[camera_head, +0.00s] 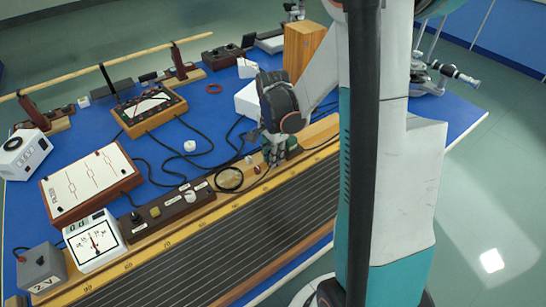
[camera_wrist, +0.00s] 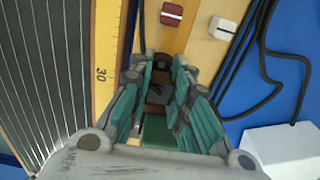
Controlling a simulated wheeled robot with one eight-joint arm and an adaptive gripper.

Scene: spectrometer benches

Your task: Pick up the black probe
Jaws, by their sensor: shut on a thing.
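My gripper (camera_head: 273,157) is low over the wooden edge of the ruled bench, right of the middle in the head view. In the wrist view its green-padded fingers (camera_wrist: 163,66) are closed about a small dark piece, which I take for the black probe (camera_wrist: 157,93). The fingers hide most of it, and I cannot tell whether it still touches the bench. A green block (camera_wrist: 155,130) shows behind it between the fingers; it also shows right beside the gripper in the head view (camera_head: 292,143).
The ruled wooden bench (camera_head: 160,252) with dark strings runs along the front. A dark red piece (camera_wrist: 172,13) and a white piece (camera_wrist: 222,27) sit near the fingers. Black cables (camera_wrist: 262,60) and a white box (camera_wrist: 285,150) lie alongside. Meters and boxes crowd the blue table (camera_head: 205,120).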

